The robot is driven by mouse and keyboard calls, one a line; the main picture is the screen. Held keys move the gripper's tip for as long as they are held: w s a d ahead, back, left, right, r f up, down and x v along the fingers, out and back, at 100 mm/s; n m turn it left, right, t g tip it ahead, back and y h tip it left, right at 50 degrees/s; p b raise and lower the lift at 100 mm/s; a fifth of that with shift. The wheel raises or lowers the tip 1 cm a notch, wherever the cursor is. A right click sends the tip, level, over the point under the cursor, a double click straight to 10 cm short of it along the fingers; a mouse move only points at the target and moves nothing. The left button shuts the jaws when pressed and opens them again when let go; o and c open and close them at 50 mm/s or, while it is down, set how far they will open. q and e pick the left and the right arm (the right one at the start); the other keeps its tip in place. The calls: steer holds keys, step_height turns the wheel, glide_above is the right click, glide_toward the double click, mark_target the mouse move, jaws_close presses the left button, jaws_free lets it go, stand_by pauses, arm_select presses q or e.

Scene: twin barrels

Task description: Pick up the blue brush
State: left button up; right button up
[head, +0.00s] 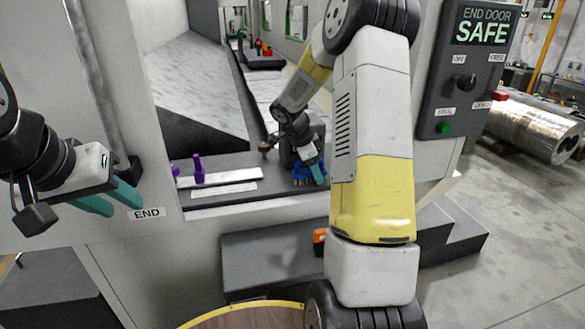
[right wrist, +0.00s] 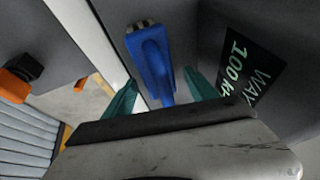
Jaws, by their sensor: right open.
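The blue brush (head: 301,173) is on the dark ledge inside the machine opening, partly hidden by my right gripper. In the right wrist view the blue brush (right wrist: 153,62) points its handle toward me, with pale bristles at its far end. My right gripper (head: 317,176) is at the brush. Its teal fingers (right wrist: 160,92) are apart, one on each side of the handle end, with visible gaps. My left gripper (head: 124,207) is open and empty at the far left, in front of the machine wall near the END label.
Purple pegs (head: 198,172) stand left of the brush on the ledge by a white strip. A control panel (head: 467,72) is at the right. An orange item (head: 319,236) lies below the opening, near a round wooden top (head: 250,317). My right arm hides part of the opening.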

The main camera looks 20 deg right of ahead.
steer(key=shift+d+f, duration=0.1)
steer(key=shift+f, duration=0.15)
jaws_close()
steer(key=shift+r, duration=0.1)
